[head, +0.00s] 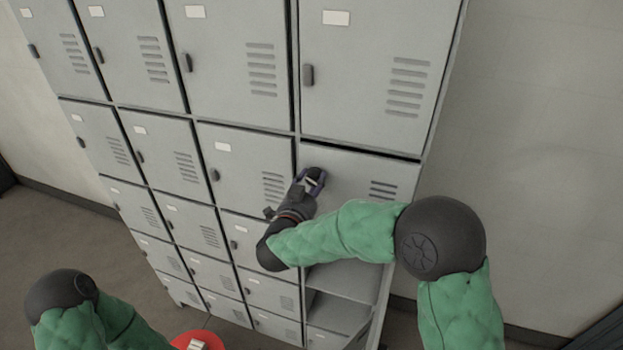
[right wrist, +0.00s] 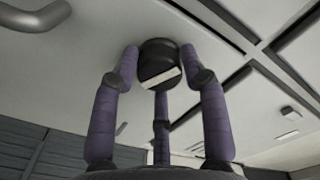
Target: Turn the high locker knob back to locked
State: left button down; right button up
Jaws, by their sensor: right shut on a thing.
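The locker knob (right wrist: 159,62) is round and black with a white bar across its face. In the right wrist view the bar lies nearly level, its right end slightly higher. The knob sits on a grey locker door (head: 345,165) in the right column, second row from the top in the head view. My right gripper (head: 314,181) is shut on the knob, with its purple fingers around it. In the head view the gripper hides most of the knob. My left arm shows at the lower left, but its gripper is out of view.
The grey locker bank (head: 225,135) fills the middle, with several shut doors. Below the gripped door, open compartments (head: 345,280) show in the right column. A wall (head: 540,150) stands to the right. A red round thing (head: 182,341) shows at the bottom edge.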

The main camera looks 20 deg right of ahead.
jog(key=n+p, duration=0.2)
jog(key=n, duration=0.3)
jog(key=shift+p, duration=0.4)
jog(key=shift+n, duration=0.4)
jog(key=o, duration=1.2)
jog(key=shift+w+d, duration=0.1)
jog(key=shift+c, duration=0.2)
jog(key=v, duration=1.2)
jog(key=shift+f, duration=0.1)
